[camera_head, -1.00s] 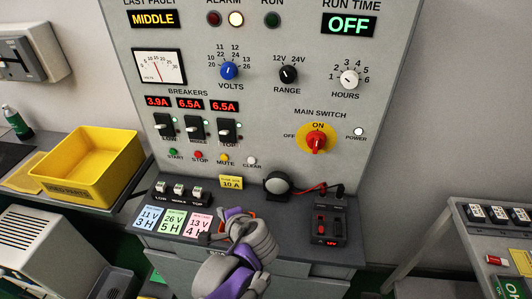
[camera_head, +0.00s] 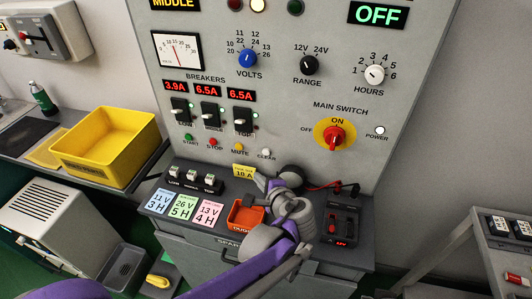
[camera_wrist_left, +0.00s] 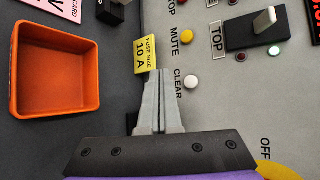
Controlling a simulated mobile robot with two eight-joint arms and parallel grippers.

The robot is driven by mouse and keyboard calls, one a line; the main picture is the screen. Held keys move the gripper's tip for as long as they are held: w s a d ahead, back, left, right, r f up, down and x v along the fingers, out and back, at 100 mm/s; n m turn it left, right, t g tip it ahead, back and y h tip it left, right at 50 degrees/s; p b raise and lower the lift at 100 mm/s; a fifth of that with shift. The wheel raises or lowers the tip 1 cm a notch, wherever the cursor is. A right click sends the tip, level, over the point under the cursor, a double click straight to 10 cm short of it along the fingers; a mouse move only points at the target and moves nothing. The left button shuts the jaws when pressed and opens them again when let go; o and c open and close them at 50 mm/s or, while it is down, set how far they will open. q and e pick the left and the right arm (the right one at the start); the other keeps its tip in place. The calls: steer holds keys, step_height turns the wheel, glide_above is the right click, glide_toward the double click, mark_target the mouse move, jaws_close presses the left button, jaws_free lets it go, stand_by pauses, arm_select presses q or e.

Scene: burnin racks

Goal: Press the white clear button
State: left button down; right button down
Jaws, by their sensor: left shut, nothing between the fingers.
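The white clear button (camera_head: 266,151) is at the right end of the row of small buttons low on the grey panel, right of the yellow mute button (camera_head: 238,148). In the left wrist view the clear button (camera_wrist_left: 191,81) shows just right of the fingertips, with its CLEAR label between. My left gripper (camera_head: 262,180) is shut and empty, in front of the lower panel, just below the clear button. In the left wrist view its fingers (camera_wrist_left: 159,75) are together. I cannot tell whether they touch the panel. My right gripper is not in view.
An orange tray (camera_head: 246,214) and colored cards (camera_head: 184,206) lie on the ledge. A yellow fuse label (camera_head: 243,171) is left of the fingers.

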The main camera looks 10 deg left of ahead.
arm_select(q)
steer(key=shift+w+d, duration=0.15)
steer(key=shift+w, duration=3.35)
steer(key=shift+w, duration=0.15)
steer(key=shift+w, duration=0.3)
steer(key=shift+w, duration=0.4)
steer(key=shift+s, duration=0.85)
steer(key=shift+s, duration=2.5)
